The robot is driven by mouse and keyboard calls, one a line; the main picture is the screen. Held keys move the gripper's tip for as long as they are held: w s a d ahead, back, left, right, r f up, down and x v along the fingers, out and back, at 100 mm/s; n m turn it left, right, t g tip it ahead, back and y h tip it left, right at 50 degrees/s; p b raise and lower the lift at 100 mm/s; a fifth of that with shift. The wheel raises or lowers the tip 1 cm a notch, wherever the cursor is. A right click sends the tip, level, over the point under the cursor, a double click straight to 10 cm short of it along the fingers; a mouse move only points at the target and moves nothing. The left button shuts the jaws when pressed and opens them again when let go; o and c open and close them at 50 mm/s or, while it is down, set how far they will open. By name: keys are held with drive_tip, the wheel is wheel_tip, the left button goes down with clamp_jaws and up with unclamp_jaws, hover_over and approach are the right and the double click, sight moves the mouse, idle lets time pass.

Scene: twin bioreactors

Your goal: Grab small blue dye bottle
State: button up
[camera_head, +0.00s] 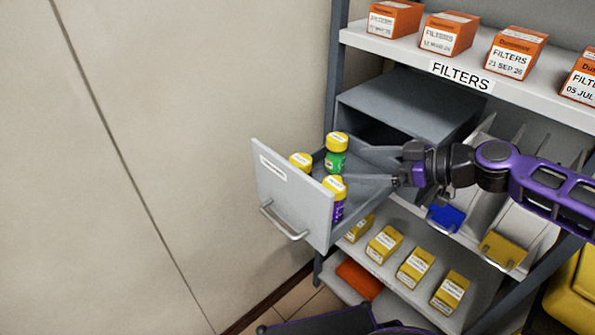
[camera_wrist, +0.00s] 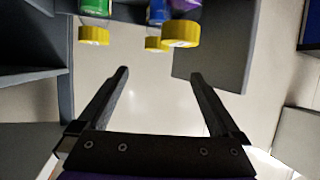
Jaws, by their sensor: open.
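Several bottles with yellow caps stand in an open grey drawer (camera_head: 288,205). The blue bottle (camera_wrist: 157,12) shows between the other two at the top of the wrist view; in the head view only its cap (camera_head: 299,159) seems to show behind the drawer front. A green bottle (camera_head: 336,162) stands at the back and a purple bottle (camera_head: 337,210) nearer the front. My gripper (camera_wrist: 159,73) is open and empty, its fingers pointing at the bottles but apart from them. In the head view my gripper (camera_head: 372,166) reaches over the drawer from the right.
A shelf with orange filter boxes (camera_head: 447,33) is above. Below are yellow boxes (camera_head: 384,244) and an orange item (camera_head: 360,279). A blue item (camera_head: 446,218) sits in a slanted rack under my arm. The wall (camera_head: 150,150) is left of the drawer, with free room between.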

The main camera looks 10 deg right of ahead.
drive_tip(key=b, duration=0.1)
approach(306, 161)
drive_tip(key=x, duration=0.5)
drive_tip(key=shift+s+a+f, duration=0.15)
drive_tip(key=shift+s+a, duration=0.1)
drive_tip(key=shift+s, duration=0.2)
drive_tip(key=shift+w+d+x, duration=0.15)
drive_tip(key=shift+w+x, duration=0.05)
drive_tip(key=shift+x, duration=1.4)
drive_tip(key=shift+w+d+x, duration=0.1)
drive_tip(key=shift+w+x, duration=0.05)
drive_tip(key=shift+x, duration=1.45)
clamp_jaws()
